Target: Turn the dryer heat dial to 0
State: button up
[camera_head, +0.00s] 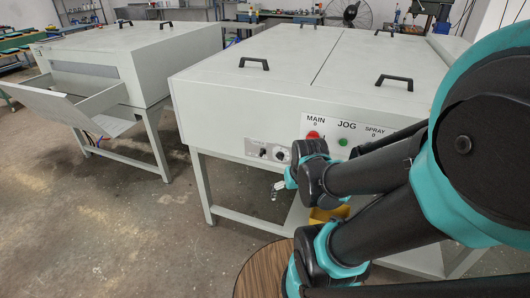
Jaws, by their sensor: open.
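A small plate with two round dials sits on the front of the large grey machine (215,115). The left dial (264,153) is dark, and the right dial (281,155) is pale-rimmed with a dark centre. Their markings are too small to read, so I cannot tell which is the dryer heat dial or where it points. My gripper (276,190) is small in view, below the dials and apart from them. It is open, with nothing seen between its fingers. My arm hides part of the panel to the right.
A white panel right of the dials reads MAIN 0, JOG and SPRAY 0, with a red button (312,135) and a green button (343,142). A second grey machine (130,50) with a lowered tray stands left. Open floor (120,220) lies front left. A yellow object (325,214) sits below.

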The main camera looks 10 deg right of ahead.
aim_at(280, 155)
jog(key=l+u, duration=0.15)
jog(key=u, duration=0.45)
jog(key=k+l+u, duration=0.7)
jog(key=k+l, duration=0.45)
jog(key=k, duration=0.3)
